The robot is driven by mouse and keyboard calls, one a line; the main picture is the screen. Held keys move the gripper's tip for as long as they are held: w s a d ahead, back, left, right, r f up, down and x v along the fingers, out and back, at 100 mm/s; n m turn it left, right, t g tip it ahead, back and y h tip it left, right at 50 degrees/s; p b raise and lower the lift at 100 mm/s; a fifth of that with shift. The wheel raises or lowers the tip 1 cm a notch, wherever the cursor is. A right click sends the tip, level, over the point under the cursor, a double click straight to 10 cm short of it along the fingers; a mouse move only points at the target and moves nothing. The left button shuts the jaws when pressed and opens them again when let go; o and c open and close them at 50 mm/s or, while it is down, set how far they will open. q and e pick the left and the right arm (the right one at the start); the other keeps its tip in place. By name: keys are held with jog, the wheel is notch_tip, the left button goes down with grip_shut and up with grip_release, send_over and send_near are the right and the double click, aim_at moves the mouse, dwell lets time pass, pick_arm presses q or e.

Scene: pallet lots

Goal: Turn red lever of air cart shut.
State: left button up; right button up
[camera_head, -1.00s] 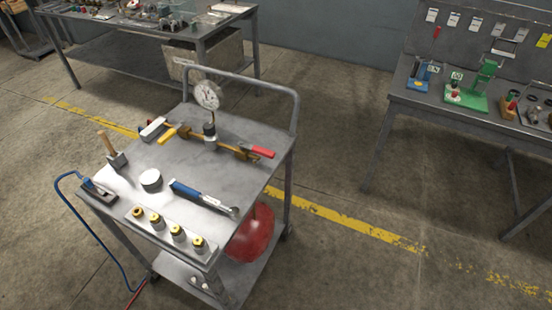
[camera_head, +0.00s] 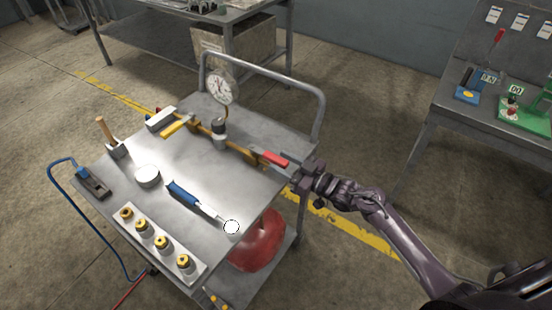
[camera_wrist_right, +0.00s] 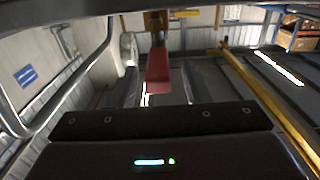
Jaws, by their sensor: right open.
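The air cart (camera_head: 262,190) is a grey metal cart with a brass pipe (camera_head: 240,150) and a round dial gauge (camera_head: 221,82) on its top. The red lever (camera_head: 274,159) sits at the pipe's right end and points right, roughly along the pipe. A yellow lever (camera_head: 176,127) sits near the pipe's left end. My right gripper (camera_head: 299,173) is open at the cart's right edge, just right of the red lever. In the right wrist view the red lever (camera_wrist_right: 158,76) shows between the two grey fingers; contact cannot be told. My left gripper is not in view.
A blue-handled tool (camera_head: 184,193), a white round item (camera_head: 147,177) and a block of brass fittings (camera_head: 193,270) lie on the cart top. The cart's tube handle (camera_head: 268,68) rises behind the gauge. A workbench (camera_head: 440,125) stands at right.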

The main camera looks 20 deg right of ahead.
aim_at(267, 157)
jog(key=shift+x, duration=1.35)
jog(key=shift+d+f, duration=0.1)
grip_shut()
